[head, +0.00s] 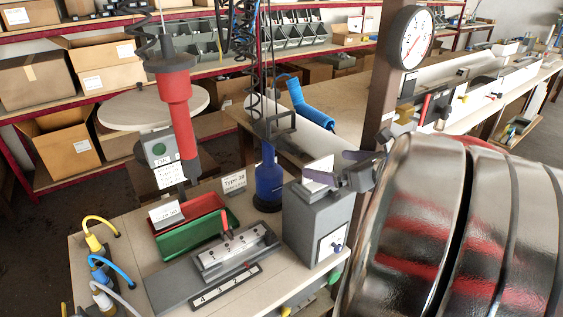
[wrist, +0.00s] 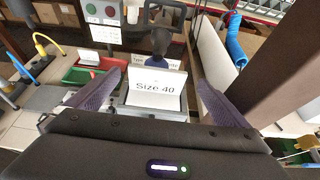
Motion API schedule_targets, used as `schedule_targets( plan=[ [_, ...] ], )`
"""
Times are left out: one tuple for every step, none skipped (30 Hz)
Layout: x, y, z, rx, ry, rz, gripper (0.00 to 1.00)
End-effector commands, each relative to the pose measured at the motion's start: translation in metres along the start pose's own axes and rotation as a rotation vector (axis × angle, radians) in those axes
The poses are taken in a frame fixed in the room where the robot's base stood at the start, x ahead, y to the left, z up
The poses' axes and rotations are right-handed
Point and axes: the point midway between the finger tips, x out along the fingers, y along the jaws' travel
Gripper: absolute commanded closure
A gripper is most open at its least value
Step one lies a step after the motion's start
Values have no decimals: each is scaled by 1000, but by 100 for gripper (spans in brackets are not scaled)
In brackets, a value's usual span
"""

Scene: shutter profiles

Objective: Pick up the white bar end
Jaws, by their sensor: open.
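My gripper (head: 327,169) is open above the grey box (head: 305,225) at the right of the near bench. In the wrist view its two dark fingers (wrist: 159,79) stand on either side of a white card marked "Size 40" (wrist: 154,97), with room on both sides. The same white card (head: 319,168) shows on top of the grey box in the head view. Nothing is held. I cannot surely pick out the white bar end; any part behind or below the card is hidden.
Red and green trays (head: 196,233), a grey fixture with a red handle (head: 232,252) and a blue bottle-like tool (head: 269,180) are left of my gripper. A brown post (head: 383,85) with a gauge (head: 408,38) stands close behind. A red tool (head: 175,105) hangs over the bench.

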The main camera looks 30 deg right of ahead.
Motion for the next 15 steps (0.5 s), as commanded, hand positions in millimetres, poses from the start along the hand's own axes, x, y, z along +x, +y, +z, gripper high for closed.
schedule_targets(
  plan=[
    [0, 0, 0, 0, 0, 0, 0],
    [0, 0, 0, 0, 0, 0, 0],
    [1, 0, 0, 0, 0, 1, 0],
    [2, 1, 0, 0, 0, 1, 0],
    [4, 1, 0, -1, 0, 2, 0],
    [6, 1, 0, -1, 0, 2, 0],
    [8, 2, 0, -1, 0, 1, 0],
    [11, 2, 0, 0, 0, 1, 0],
    [16, 3, -1, -1, 0, 3, 0],
    [19, 4, -1, -1, 0, 4, 0],
    [23, 4, -1, 0, 1, 4, 0],
    [28, 5, -2, 1, 1, 3, 0],
    [32, 6, -2, 0, 1, 4, 0],
    [36, 6, -2, -1, 1, 4, 0],
    [40, 5, -2, -1, 0, 3, 0]
  ],
)
